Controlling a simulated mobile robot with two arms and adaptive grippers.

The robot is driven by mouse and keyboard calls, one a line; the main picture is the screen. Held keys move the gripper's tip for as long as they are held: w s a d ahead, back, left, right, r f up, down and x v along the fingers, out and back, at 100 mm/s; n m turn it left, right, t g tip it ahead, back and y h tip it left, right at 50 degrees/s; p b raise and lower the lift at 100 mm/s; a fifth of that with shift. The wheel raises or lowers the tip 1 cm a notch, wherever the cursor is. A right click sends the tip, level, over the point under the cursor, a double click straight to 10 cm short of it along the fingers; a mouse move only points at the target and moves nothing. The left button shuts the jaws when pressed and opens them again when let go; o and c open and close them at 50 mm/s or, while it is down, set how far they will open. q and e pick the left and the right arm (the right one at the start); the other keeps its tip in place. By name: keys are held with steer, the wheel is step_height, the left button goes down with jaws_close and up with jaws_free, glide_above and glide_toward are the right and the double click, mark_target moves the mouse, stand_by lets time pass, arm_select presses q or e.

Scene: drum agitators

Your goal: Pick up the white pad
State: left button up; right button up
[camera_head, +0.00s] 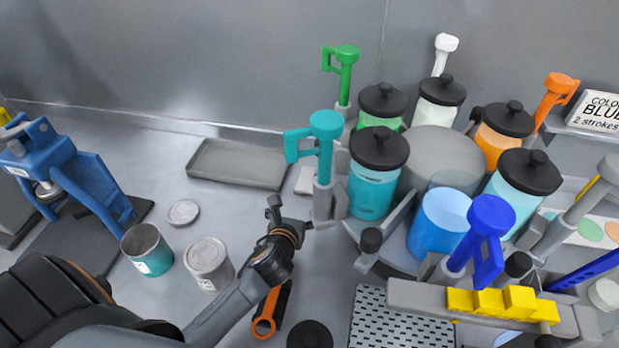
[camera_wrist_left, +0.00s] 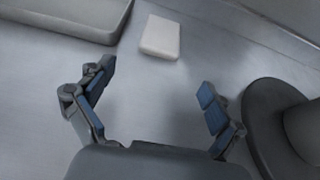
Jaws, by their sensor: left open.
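The white pad (camera_head: 304,180) is a small pale block lying flat on the metal bench, between the right end of the grey tray and the teal pump stand. In the left wrist view the pad (camera_wrist_left: 160,37) lies beyond the fingertips, near the top middle, with nothing touching it. My left gripper (camera_head: 291,214) is low over the bench on the near side of the pad. In the wrist view the left gripper (camera_wrist_left: 157,80) has its fingers spread wide with only bare bench between them. My right gripper is not in view.
The grey tray (camera_head: 240,164) lies left of the pad. The teal pump (camera_head: 325,150) and its round base (camera_wrist_left: 275,125) stand close on the right. An open teal can (camera_head: 147,250) and a grey can (camera_head: 208,262) stand left of my arm. The wall is behind.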

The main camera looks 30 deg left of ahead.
mark_target(306, 190)
arm_select(q)
steer(key=x, duration=0.3)
steer(key=shift+w+a+f, duration=0.1)
steer(key=shift+w, duration=0.3)
steer(key=shift+w+a+p, duration=0.1)
steer(key=shift+w+p, duration=0.25)
steer(key=x, duration=0.3)
steer(key=shift+w, duration=0.2)
steer(key=shift+w+a+f, duration=0.1)
steer(key=shift+w+f, duration=0.1)
steer(key=shift+w, duration=0.1)
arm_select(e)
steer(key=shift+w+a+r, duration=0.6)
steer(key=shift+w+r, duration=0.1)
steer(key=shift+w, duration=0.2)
arm_select(q)
steer(key=c, duration=0.7)
steer(key=shift+c, duration=1.3)
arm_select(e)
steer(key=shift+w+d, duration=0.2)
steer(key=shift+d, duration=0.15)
